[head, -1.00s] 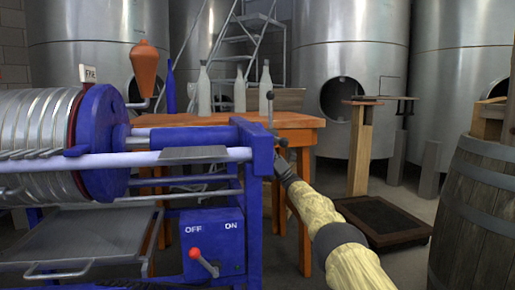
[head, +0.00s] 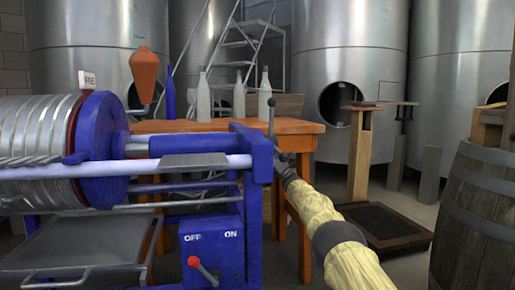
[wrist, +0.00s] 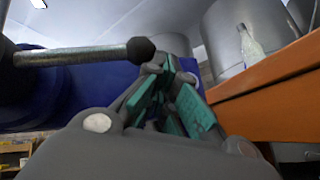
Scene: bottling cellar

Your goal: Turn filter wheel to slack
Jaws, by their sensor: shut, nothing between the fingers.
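The filter wheel shows in the head view as a dark upright spoke with a knob (head: 271,116) at the right end of the blue filter press frame (head: 261,160); its hub is mostly hidden. In the wrist view a grey metal spoke (wrist: 85,55) with a dark round knob reaches across from the left. My gripper (wrist: 178,95), with teal finger pads, is shut and empty just right of and below that knob; I cannot tell whether they touch. In the head view my gripper (head: 281,164) is beside the frame's right end, partly hidden by it.
An orange table (head: 305,127) with several bottles stands close behind the press. A switch box (head: 211,248) with a red-knobbed lever is on the press's front. A barrel (head: 482,220) stands at the right.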

